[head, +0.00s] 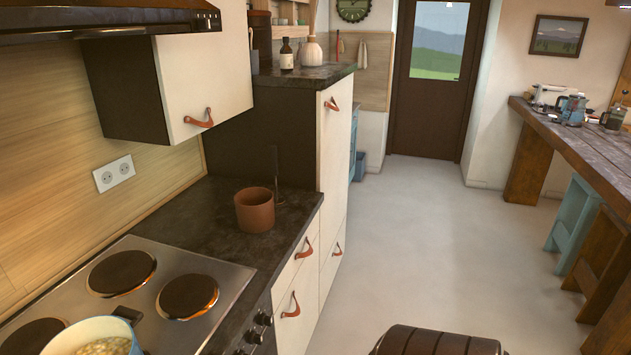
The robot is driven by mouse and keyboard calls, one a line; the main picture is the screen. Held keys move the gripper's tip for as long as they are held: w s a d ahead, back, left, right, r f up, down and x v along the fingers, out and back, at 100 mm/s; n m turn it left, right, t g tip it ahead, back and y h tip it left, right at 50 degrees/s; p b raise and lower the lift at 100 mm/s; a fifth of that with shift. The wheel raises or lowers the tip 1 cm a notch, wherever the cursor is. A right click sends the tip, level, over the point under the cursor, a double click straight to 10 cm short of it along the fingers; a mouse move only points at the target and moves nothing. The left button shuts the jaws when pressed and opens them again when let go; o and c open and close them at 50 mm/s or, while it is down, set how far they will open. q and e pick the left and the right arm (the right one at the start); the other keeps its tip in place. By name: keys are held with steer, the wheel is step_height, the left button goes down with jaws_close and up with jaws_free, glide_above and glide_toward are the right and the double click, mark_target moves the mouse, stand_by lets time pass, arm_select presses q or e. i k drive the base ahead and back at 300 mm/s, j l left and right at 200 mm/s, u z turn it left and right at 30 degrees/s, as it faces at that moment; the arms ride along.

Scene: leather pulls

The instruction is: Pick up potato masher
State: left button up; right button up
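A thin dark upright object (277,168) with a wider base stands on the dark counter (225,200), just behind a terracotta pot (255,210). It looks like the potato masher with its handle up, but it is too small and dark to be sure. Part of its base is hidden by the pot. Neither of my grippers is in view.
A stove (150,280) with a food-filled pot (92,338) is at the lower left. A tall cabinet (333,150) stands beyond the counter. A wall cabinet (185,85) hangs above. Floor (420,240) is clear mid-view. A brown ribbed shape shows at the bottom edge.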

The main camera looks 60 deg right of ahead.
mark_target(278, 199)
steer(key=z, duration=1.7)
steer(key=i+l, duration=0.1)
steer(key=i+z, duration=0.05)
